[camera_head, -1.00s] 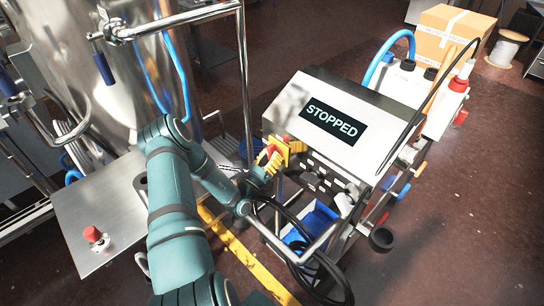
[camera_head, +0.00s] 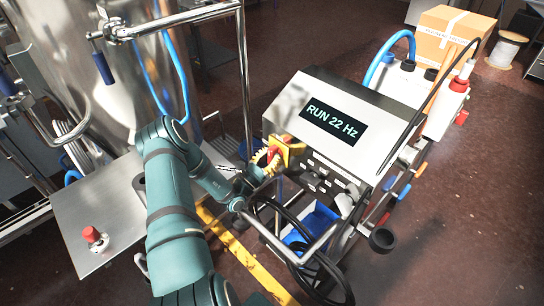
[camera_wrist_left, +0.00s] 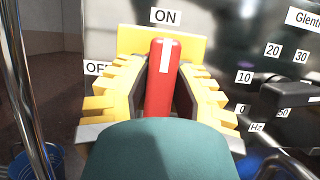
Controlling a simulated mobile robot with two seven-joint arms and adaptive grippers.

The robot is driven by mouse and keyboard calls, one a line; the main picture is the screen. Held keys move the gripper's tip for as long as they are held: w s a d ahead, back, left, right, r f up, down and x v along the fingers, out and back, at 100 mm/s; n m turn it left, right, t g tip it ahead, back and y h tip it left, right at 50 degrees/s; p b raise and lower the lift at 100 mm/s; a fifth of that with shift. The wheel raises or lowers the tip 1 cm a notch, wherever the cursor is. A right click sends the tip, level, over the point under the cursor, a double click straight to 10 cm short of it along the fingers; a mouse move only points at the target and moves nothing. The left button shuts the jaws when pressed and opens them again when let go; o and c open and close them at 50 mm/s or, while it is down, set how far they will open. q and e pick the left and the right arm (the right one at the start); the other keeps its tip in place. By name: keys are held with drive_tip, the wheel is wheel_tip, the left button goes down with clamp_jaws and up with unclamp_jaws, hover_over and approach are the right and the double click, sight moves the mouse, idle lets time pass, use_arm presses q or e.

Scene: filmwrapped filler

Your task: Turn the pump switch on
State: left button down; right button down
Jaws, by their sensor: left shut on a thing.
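The pump switch is a red handle (camera_wrist_left: 160,85) on a yellow plate (camera_wrist_left: 130,42) on the side of the pump's control box. In the left wrist view the handle stands upright, its white mark pointing up at the ON label (camera_wrist_left: 165,17). The OFF label (camera_wrist_left: 97,68) is at left, partly hidden. My left gripper (camera_wrist_left: 160,95) is shut on the red handle, a finger on each side. In the head view the gripper (camera_head: 265,163) is at the box's left end. The box's display (camera_head: 333,120) reads "RUN 22 Hz". My right gripper is not in view.
A dial scale (camera_wrist_left: 275,78) is right of the switch. A steel tank (camera_head: 100,80) and a metal side table with a red button (camera_head: 92,234) are at left. Black hoses (camera_head: 335,280) hang below the box. A cardboard box (camera_head: 452,35) stands behind.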

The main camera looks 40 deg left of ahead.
sight(272, 148)
use_arm(q)
drive_tip(key=shift+r, duration=0.15)
drive_tip(key=c, duration=0.8)
unclamp_jaws()
wheel_tip(272, 148, up, 10)
drive_tip(key=shift+f, duration=0.1)
